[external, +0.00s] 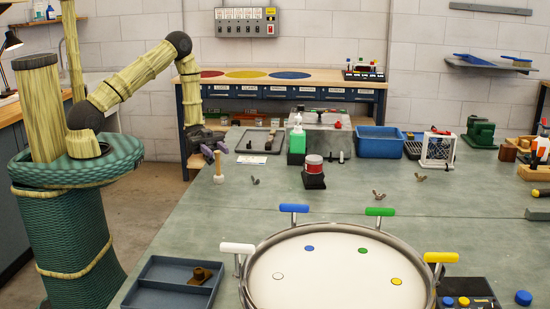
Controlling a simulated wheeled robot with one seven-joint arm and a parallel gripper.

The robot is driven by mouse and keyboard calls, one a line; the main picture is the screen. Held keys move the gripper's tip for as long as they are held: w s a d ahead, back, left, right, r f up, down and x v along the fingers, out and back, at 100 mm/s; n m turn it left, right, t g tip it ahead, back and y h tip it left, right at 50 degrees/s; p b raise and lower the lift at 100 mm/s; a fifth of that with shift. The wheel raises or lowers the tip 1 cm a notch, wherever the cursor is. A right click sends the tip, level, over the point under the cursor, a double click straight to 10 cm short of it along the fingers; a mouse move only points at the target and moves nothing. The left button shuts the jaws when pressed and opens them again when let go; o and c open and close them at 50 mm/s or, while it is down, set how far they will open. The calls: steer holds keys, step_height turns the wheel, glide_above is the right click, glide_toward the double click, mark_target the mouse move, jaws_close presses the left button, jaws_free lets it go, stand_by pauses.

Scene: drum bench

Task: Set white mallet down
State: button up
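A pale, cream-coloured mallet (218,168) stands upright near the left edge of the green bench (330,205), its rounded end down. I cannot tell whether that end touches the bench or hangs just above it. My gripper (214,150), dark with purple fingertips, is at the top of the handle, with fingertips on either side of it. The view is too small to show whether the fingers are closed on the handle.
A large drum (340,272) with white, blue, green and yellow handles fills the front. A blue-grey tray (165,284) is front left. Bench left of the jar is mostly clear.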

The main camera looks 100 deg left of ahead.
steer(key=b+v, duration=0.2)
steer(key=v, duration=0.9)
stand_by(0.3)
steer(key=w+d+r+n+y, duration=0.2)
steer(key=w+d+y, duration=0.1)
steer(key=w+y, duration=0.35)
steer(key=w+d+r+n+y, duration=0.1)
steer(key=w+d+n+y, duration=0.15)
steer(key=w+y, duration=0.45)
steer(key=s+d+r+n+g+y, duration=0.1)
steer(key=s+d+r+n+g, duration=0.2)
steer(key=s+d+n+g, duration=0.85)
steer(key=s+d+r+m+t+p, duration=0.3)
steer(key=s+r+m+p, duration=0.1)
steer(key=r+m+p, duration=0.1)
steer(key=shift+p, duration=0.35)
